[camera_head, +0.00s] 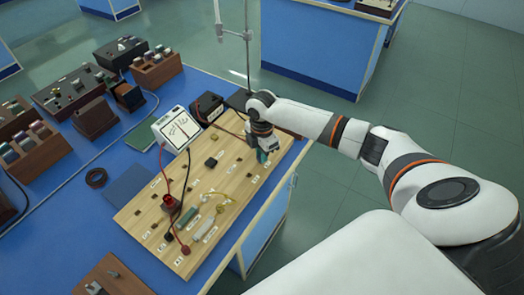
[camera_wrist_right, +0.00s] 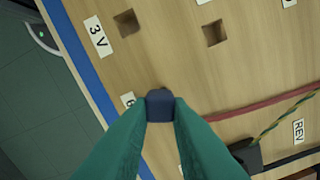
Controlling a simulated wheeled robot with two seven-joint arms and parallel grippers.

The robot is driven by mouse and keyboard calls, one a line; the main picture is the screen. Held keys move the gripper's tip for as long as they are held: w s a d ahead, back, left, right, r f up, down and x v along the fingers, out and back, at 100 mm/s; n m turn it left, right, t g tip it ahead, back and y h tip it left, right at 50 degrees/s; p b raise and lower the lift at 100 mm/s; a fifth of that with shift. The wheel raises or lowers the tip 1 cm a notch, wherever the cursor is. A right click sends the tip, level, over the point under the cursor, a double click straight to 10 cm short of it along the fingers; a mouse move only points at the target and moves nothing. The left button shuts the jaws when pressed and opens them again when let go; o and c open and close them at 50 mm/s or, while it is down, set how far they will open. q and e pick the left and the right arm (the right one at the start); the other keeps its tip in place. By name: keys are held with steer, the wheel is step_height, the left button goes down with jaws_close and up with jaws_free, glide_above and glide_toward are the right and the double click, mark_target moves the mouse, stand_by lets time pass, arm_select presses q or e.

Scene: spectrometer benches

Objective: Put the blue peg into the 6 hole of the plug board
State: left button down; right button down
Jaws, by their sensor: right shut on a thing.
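My right gripper (camera_head: 262,156) is over the far right end of the wooden plug board (camera_head: 205,172). In the right wrist view its teal fingers (camera_wrist_right: 160,112) are shut on the blue peg (camera_wrist_right: 160,104), a dark blue block. The peg is right beside the 6 label (camera_wrist_right: 128,99), which is partly covered by a finger. A small dark patch shows at the peg's far edge; the 6 hole itself is hidden, and I cannot tell whether the peg is in it. My left gripper is not in view.
Two empty square holes (camera_wrist_right: 127,22) lie near the 3 V label (camera_wrist_right: 97,36). A white meter (camera_head: 176,129) and a black box (camera_head: 207,107) stand behind the board.

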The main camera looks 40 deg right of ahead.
steer(key=shift+f, duration=0.1)
steer(key=c, duration=1.3)
jaws_free()
steer(key=shift+o, duration=0.2)
step_height(320, 180, up, 12)
steer(key=b, duration=0.1)
